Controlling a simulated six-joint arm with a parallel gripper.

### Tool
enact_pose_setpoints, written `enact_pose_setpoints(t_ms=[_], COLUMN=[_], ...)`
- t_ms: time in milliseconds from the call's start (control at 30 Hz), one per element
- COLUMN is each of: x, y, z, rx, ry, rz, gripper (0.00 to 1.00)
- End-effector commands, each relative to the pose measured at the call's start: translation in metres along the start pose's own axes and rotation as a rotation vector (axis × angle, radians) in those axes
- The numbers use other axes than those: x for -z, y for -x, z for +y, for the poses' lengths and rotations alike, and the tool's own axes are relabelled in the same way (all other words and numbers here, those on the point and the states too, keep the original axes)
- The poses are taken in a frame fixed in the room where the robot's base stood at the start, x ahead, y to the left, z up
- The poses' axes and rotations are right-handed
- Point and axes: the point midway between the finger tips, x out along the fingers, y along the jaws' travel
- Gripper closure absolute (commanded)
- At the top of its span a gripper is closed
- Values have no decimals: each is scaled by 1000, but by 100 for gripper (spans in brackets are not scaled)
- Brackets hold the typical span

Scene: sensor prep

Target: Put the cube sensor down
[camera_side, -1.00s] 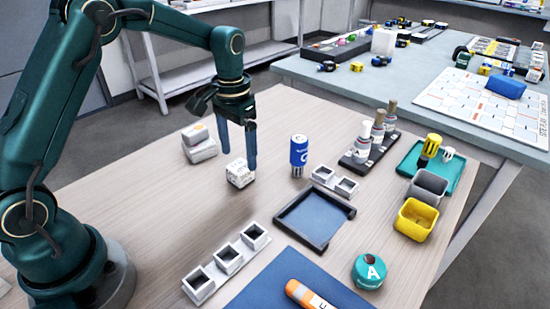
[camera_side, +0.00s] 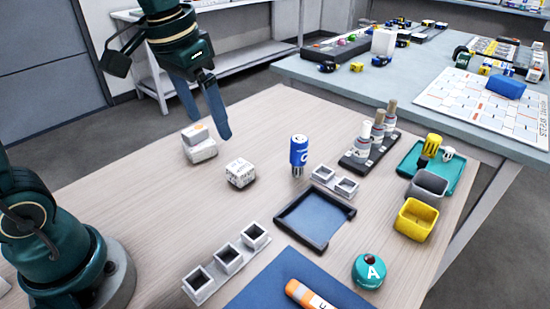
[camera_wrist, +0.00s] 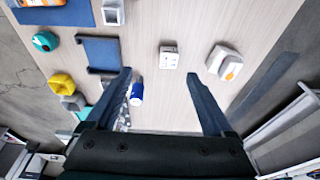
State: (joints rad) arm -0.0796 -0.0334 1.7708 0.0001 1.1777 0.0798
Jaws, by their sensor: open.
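The cube sensor (camera_side: 240,173) is a small white block with dark printed marks. It rests on the wooden table, left of the blue cylinder, with nothing touching it. In the wrist view the cube sensor (camera_wrist: 169,57) lies beyond the fingertips, between their lines. My gripper (camera_side: 207,122) is raised well above the table, tilted, up and left of the cube. Its two fingers are spread wide and empty, and both show in the wrist view (camera_wrist: 160,73).
A blue cylinder (camera_side: 298,151) stands right of the cube. Stacked white boxes (camera_side: 199,144) lie behind it to the left. A dark-rimmed blue tray (camera_side: 315,218) and a row of square holders (camera_side: 227,258) are in front. Bare table lies left of the cube.

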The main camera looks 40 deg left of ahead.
Motion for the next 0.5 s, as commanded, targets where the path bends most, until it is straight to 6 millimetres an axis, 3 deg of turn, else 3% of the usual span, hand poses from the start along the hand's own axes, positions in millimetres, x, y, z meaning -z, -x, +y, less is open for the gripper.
enact_pose_setpoints(t_ms=[133, 300, 500], x=[-37, -75, -101], y=[11, 9, -1], z=[9, 16, 20], rx=[-1, -8, -16], ry=[-1, 1, 3], rz=[95, 188, 253], gripper=[13, 13, 13])
